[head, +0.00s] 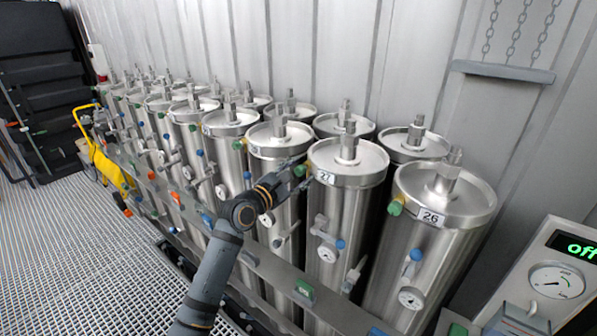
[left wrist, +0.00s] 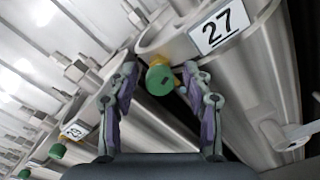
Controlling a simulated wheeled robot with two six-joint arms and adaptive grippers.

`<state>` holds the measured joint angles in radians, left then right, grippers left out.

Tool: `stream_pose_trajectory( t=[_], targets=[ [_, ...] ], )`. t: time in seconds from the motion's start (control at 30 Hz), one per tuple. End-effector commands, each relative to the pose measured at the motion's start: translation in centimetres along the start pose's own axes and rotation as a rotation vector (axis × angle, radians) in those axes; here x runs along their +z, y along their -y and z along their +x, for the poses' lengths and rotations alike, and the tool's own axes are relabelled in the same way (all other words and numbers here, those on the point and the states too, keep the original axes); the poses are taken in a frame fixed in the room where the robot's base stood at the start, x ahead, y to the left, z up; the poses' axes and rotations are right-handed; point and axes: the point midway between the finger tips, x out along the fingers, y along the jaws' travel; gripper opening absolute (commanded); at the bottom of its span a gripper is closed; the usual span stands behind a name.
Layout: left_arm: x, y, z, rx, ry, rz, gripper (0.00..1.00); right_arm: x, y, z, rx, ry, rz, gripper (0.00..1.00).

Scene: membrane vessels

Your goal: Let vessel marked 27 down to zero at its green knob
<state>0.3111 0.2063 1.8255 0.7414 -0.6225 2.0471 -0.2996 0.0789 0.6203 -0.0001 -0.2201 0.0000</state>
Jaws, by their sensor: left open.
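The vessel marked 27 (head: 347,210) is a steel cylinder in the front row, and its label (head: 325,178) also shows in the left wrist view (left wrist: 220,26). Its green knob (left wrist: 159,80), with a yellow part behind it, sticks out left of the label. My left gripper (head: 298,176) is open, with its fingertips close to the knob. In the left wrist view the knob shows between the two fingertips (left wrist: 160,75), and I cannot tell whether they touch it. The vessel's dial gauge (head: 327,253) sits lower, too small to read. My right gripper is not in view.
The vessel marked 26 (head: 430,240) stands to the right with its own green knob (head: 395,207). Several more vessels run off to the left. A panel (head: 560,265) reading "off" is at the right. Grating floor (head: 80,240) lies clear at left.

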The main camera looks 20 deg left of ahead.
Motion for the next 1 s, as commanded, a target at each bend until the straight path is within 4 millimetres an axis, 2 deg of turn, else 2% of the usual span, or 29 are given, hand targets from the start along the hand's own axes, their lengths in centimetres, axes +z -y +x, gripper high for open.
stream_pose_trajectory(
  t=[0.1, 0.47, 0.77, 1.0],
  targets=[
    [-0.03, 0.0, -0.03, 0.0, 0.0, 0.0, 0.48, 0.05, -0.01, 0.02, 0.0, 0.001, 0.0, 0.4],
    [-0.04, -0.01, -0.05, 0.0, -0.001, 0.0, 0.0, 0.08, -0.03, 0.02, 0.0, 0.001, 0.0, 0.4],
    [-0.06, 0.01, -0.06, 0.0, -0.001, 0.032, 0.0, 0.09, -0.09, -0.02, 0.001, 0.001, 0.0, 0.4],
    [-0.08, 0.05, -0.07, 0.0, -0.002, 0.165, 0.0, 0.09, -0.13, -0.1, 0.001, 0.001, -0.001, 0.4]
  ],
)
